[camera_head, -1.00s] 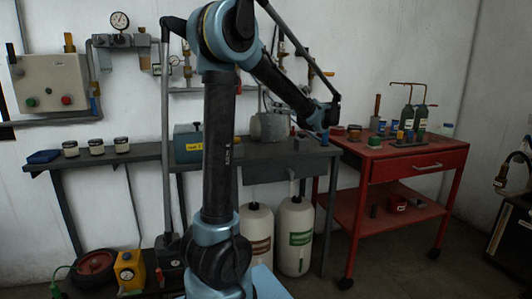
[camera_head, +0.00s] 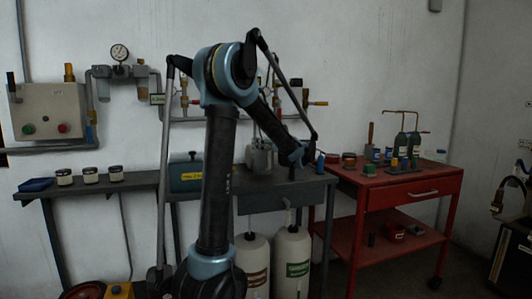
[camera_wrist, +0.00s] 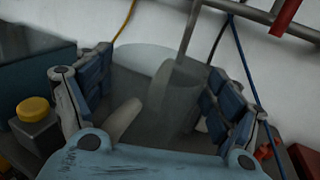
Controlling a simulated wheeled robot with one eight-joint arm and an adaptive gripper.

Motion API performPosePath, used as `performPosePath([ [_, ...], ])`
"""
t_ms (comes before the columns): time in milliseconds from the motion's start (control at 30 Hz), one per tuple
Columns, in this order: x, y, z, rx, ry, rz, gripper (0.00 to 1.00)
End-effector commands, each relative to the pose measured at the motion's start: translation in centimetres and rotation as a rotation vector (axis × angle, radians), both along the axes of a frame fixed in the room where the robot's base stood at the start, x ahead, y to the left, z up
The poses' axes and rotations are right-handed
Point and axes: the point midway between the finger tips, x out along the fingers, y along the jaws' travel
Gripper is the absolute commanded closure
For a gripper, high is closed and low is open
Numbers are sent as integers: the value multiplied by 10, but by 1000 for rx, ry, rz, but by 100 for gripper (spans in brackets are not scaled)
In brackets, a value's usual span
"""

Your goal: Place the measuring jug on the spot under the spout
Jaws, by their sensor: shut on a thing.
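My gripper (camera_wrist: 160,68) has its blue-padded fingers on either side of a grey, see-through vessel, which looks like the measuring jug (camera_wrist: 170,95). It is shut on this jug. A pale rounded shape shows behind the jug in the wrist view; I cannot tell whether it is part of it. In the head view my gripper (camera_head: 306,164) is over the right part of the grey bench (camera_head: 275,195), and the jug cannot be made out there. A thin grey pipe (camera_wrist: 189,30) comes down behind the jug; I cannot tell whether it is the spout. The spot cannot be made out.
A red cart (camera_head: 395,190) with bottles and small items stands right of the bench. A grey-green box (camera_head: 186,175) and several jars (camera_head: 90,175) stand on the bench. A yellow-capped container (camera_wrist: 34,115) is left of my gripper in the wrist view. Pipes line the wall.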

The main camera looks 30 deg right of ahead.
Motion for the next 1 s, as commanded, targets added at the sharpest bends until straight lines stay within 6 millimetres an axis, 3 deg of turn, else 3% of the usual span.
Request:
performPosePath([
  [233,0,0,-29,0,0,0,67],
  [633,0,0,-34,0,0,1,67],
  [667,0,0,-34,0,0,1,13],
  [700,0,0,-34,0,0,1,4],
  [733,0,0,-34,0,0,1,0],
  [1000,0,0,-34,0,0,1,0],
])
